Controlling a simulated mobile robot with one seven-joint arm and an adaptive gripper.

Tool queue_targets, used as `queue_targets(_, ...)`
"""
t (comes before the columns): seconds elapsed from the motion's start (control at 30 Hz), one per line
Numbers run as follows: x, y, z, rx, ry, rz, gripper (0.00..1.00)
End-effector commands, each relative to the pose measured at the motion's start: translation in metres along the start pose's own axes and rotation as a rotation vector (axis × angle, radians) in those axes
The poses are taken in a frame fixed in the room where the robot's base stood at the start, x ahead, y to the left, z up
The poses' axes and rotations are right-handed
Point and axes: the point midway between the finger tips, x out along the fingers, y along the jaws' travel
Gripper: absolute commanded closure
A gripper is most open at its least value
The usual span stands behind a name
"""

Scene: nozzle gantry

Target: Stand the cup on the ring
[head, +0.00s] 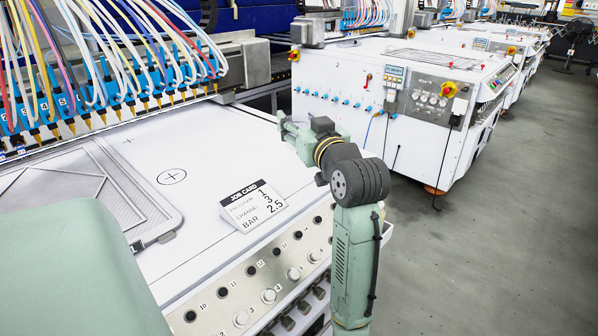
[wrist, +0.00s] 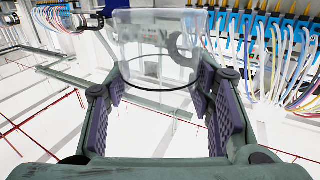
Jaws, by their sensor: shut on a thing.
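The ring (head: 172,176) is a thin black circle with a cross in it, printed on the white table top. It looks empty in the head view. My gripper (head: 288,124) is above the table, to the right of the ring and above the job card. In the wrist view my gripper (wrist: 162,82) is shut on a clear see-through cup (wrist: 155,45), held between its two purple-padded fingers. A dark curved line shows at the cup's near end. In the head view I cannot make out the cup clearly at the gripper.
A job card (head: 252,206) stands on the table near its front edge. A framed grey panel (head: 85,200) lies left of the ring. A row of blue nozzles with hoses (head: 120,85) hangs over the back. White table top around the ring is clear.

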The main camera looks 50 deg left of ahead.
Motion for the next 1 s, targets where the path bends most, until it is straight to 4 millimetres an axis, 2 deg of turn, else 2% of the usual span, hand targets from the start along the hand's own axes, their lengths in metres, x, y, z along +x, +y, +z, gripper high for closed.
queue_targets(0.13,0.000,0.000,0.006,0.002,-0.002,0.000,0.70)
queue_targets(0.33,0.000,0.000,0.042,0.004,-0.005,-0.001,0.70)
queue_targets(0.57,0.000,0.000,0.066,0.001,-0.002,0.000,0.70)
queue_targets(0.7,0.000,-0.001,0.088,0.003,-0.004,-0.002,0.70)
queue_targets(1.0,0.000,0.000,0.096,-0.001,0.001,0.000,0.70)
